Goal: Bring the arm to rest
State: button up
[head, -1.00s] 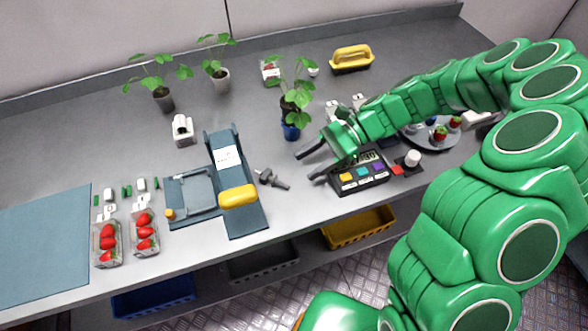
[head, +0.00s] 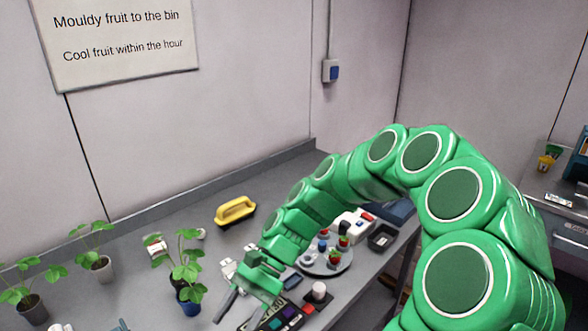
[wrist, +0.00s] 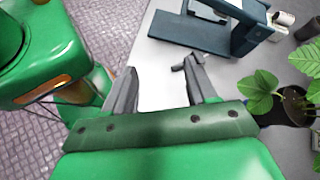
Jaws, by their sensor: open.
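My green arm reaches over the grey bench (head: 130,285) in the head view, bent high at its elbow. My gripper (head: 230,321) is at the lower middle, near the potted plant in the blue pot (head: 188,301) and the keypad device (head: 282,316). In the wrist view, my gripper (wrist: 160,66) is open, its two dark fingers apart with only pale bench between them. A dark blue stand (wrist: 190,34) lies beyond the fingertips, apart from them. My fingertips are partly cut off in the head view.
Potted seedlings (head: 98,262) stand at left. A yellow-handled tool (head: 235,211) lies near the back wall. A round tray (head: 328,268) with strawberries sits beside my forearm. A white device (head: 350,223) and dark box (head: 381,237) are beyond. A plant (wrist: 287,103) stands right in the wrist view.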

jog(key=s+d+r+n+t+h, duration=0.1)
jog(key=s+d+r+t+h, duration=0.1)
jog(key=s+d, duration=0.3)
jog(key=s+d+r+n+t+h, duration=0.1)
jog(key=s+d, duration=0.4)
jog(key=d, duration=0.7)
jog(key=s+d+r+n+t+h, duration=0.1)
jog(key=s+d+r+t+h, duration=0.2)
jog(key=d, duration=0.6)
jog(key=s+r+t, duration=0.1)
jog(key=s, duration=0.1)
jog(key=shift+s+r+n+h, duration=0.15)
jog(key=shift+s+n+h, duration=0.15)
jog(key=shift+h, duration=0.1)
jog(key=shift+o, duration=0.2)
jog(key=shift+d, duration=0.1)
jog(key=o, duration=0.8)
jog(key=shift+c, duration=0.2)
